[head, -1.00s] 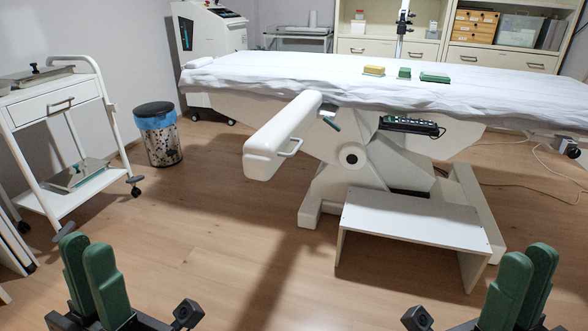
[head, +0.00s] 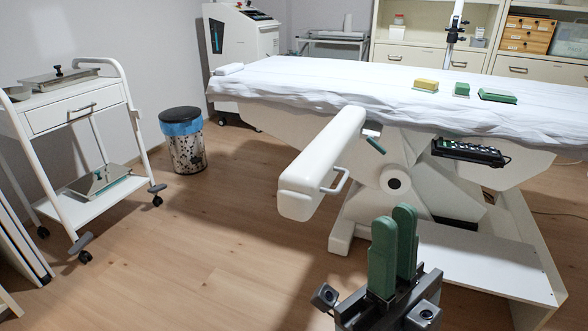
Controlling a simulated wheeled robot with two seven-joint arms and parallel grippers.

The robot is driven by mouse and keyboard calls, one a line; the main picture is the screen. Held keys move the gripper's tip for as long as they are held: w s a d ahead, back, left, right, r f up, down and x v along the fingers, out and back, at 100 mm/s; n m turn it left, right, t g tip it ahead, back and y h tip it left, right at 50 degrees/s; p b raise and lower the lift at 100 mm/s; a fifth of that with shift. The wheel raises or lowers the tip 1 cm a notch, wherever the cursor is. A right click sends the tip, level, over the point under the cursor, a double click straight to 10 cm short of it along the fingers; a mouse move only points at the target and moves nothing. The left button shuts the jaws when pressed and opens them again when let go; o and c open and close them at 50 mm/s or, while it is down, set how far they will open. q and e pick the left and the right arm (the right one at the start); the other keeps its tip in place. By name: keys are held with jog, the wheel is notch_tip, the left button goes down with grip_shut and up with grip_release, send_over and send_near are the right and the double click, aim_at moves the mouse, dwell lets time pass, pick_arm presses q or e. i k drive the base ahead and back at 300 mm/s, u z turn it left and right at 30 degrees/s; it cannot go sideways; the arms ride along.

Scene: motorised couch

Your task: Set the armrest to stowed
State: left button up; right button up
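The couch (head: 300,85) is covered with a white sheet. Its white padded armrest (head: 318,165) sticks out from the near side towards the lower left, below the couch top. A white loop handle (head: 338,182) is on the armrest's right side near its outer end. A small dark green lever (head: 376,145) shows near the armrest's inner end. My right gripper (head: 394,212) is at the lower middle, in front of the couch base and apart from the armrest and handle. Its green fingers overlap in this view, so their gap is unclear. My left gripper is not in view.
A white step (head: 490,262) stands right of my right gripper. A dark handset (head: 468,152) hangs at the couch side. A white trolley (head: 75,116) and a bin (head: 184,140) stand at the left. The wooden floor between trolley and armrest is clear.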

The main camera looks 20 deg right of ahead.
aim_at(303, 186)
jog(key=z, duration=0.2)
jog(key=i, duration=0.9)
jog(key=z, duration=0.65)
